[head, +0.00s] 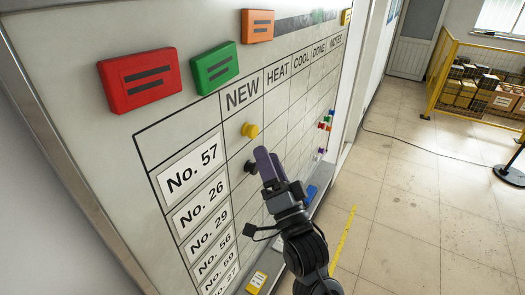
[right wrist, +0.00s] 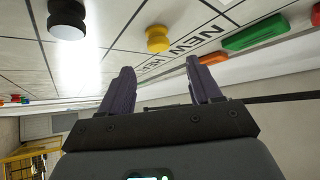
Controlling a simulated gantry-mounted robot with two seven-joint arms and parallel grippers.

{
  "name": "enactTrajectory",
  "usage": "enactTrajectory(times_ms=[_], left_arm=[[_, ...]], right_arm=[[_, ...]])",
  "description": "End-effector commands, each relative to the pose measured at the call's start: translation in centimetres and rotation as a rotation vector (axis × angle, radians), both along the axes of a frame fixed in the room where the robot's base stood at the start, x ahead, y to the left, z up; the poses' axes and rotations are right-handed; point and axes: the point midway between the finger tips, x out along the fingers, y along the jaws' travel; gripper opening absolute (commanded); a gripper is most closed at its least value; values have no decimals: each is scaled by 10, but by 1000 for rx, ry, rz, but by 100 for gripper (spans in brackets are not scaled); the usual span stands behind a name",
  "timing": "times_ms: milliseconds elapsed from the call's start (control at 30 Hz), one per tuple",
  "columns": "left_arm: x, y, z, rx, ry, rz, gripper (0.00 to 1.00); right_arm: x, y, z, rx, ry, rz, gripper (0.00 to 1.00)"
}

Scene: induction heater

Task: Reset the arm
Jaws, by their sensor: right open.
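My right gripper (head: 266,158) reaches up from the bottom of the head view, close to the whiteboard (head: 85,75). Its purple fingers also show in the right wrist view (right wrist: 161,78), spread apart with nothing between them. A yellow magnet (head: 250,130) sits in the NEW column in the row of No. 57, just above the gripper; it also shows in the right wrist view (right wrist: 158,38), beyond the fingertips. A black magnet (head: 251,167) sits in the NEW column in the row of No. 26, beside the fingers. My left gripper is out of view.
Red (head: 140,79), green (head: 214,68) and orange (head: 257,26) blocks sit along the board's top. Several small coloured magnets (head: 326,122) cluster near its right edge. A blue object (head: 311,194) lies low by the board. Open tiled floor (head: 400,190) stretches right, towards a yellow cage (head: 440,70).

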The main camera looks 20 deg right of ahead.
Motion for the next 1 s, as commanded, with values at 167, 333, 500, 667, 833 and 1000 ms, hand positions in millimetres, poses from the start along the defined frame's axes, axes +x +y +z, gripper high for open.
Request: enactTrajectory(times_ms=[167,333,500,667,833,1000], left_arm=[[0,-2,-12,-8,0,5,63],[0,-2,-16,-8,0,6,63],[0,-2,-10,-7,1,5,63],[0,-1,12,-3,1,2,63],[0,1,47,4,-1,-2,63],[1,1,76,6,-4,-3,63]], right_arm=[[-23,-1,-16,1,0,0,63],[-35,-2,-21,0,0,0,63],[-39,-2,-33,-1,34,0,63],[-48,-7,-73,-14,155,-8,63],[-88,-15,-145,-94,451,-6,63],[-167,-21,-239,-422,953,41,63]])
